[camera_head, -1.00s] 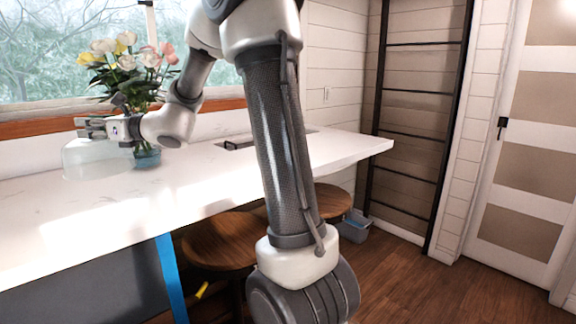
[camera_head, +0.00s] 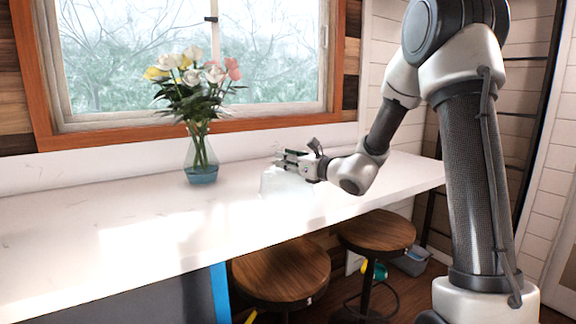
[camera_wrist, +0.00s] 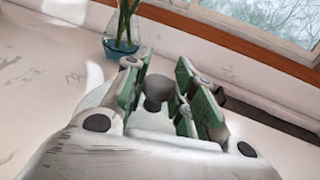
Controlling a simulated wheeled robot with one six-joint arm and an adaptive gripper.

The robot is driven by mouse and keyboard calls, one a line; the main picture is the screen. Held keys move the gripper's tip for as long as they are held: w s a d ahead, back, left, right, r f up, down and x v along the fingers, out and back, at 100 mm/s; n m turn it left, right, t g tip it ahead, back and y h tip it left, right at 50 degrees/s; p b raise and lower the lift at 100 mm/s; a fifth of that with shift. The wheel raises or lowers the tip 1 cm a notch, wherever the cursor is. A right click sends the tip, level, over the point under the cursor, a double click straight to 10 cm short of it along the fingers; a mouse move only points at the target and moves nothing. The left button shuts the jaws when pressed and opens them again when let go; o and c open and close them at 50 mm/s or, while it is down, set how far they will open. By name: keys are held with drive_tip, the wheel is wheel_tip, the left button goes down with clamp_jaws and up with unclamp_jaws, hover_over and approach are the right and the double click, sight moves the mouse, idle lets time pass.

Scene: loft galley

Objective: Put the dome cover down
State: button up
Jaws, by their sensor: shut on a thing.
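The dome cover (camera_head: 287,184) is clear and pale, so its outline is faint against the white counter. My gripper (camera_head: 283,159) is at its top, reaching in from the right. In the wrist view the green-padded fingers of my gripper (camera_wrist: 163,76) stand on either side of the dome's dark round knob (camera_wrist: 157,91) and hold it. Part of the clear dome cover (camera_wrist: 95,98) shows beyond the left finger. The dome looks upright, low over the counter. I cannot tell whether its rim touches the surface.
The long white counter (camera_head: 130,230) is mostly bare. A glass vase of flowers (camera_head: 201,160) stands left of the dome, apart from it. The window (camera_head: 290,60) and its wooden sill are behind. Round wooden stools (camera_head: 281,272) stand below the counter's front edge.

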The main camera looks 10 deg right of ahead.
drive_tip(key=shift+f, duration=0.7)
drive_tip(key=shift+a+f, duration=0.1)
drive_tip(key=shift+f, duration=0.05)
drive_tip(key=o, duration=0.9)
